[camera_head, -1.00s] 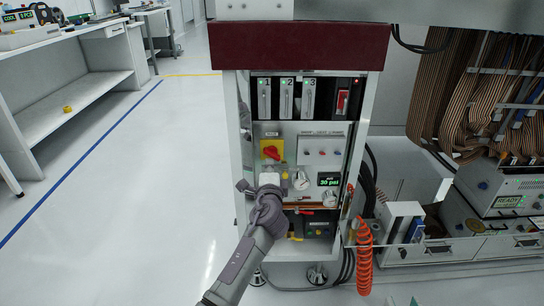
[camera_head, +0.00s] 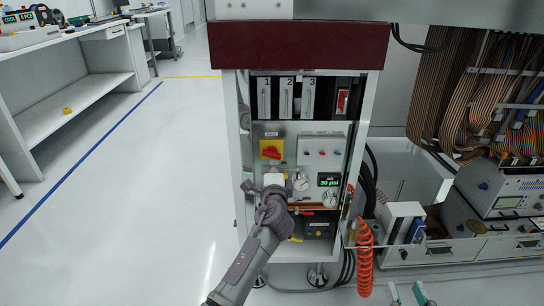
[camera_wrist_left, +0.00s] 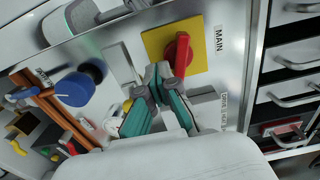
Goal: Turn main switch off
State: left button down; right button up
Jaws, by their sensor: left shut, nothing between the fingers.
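The main switch is a red rotary handle (camera_head: 271,153) on a yellow plate, on the grey front panel of the cabinet. The handle lies level in the head view. In the left wrist view the red handle (camera_wrist_left: 181,55) runs parallel to the MAIN label. My left gripper (camera_head: 273,180) is just below the switch. Its fingers (camera_wrist_left: 159,77) are shut and empty, with the tips close beside the handle; I cannot tell whether they touch. My right gripper (camera_head: 407,291) shows only its two fingertips, apart, at the bottom edge.
A red coiled hose (camera_head: 365,260) hangs at right.

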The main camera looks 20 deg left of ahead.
pick_arm(q)
jog(key=shift+d+r, duration=0.2)
jog(key=shift+w+d+r, duration=0.1)
jog(key=shift+d, duration=0.1)
pick_arm(e)
jog(key=shift+d+f, duration=0.15)
jog(key=shift+f, duration=0.05)
pick_arm(q)
jog(key=p+v, duration=0.2)
jog(key=v, duration=0.5)
jog(key=shift+f, duration=0.2)
pick_arm(e)
jog(key=s+d+f+g+h, duration=0.1)
jog(key=s+d+f+g, duration=0.1)
jog(key=s+f+g, duration=0.3)
jog(key=shift+d+f+g+h, duration=0.25)
jog(key=shift+f+g+h, duration=0.25)
jog(key=shift+f, duration=1.2)
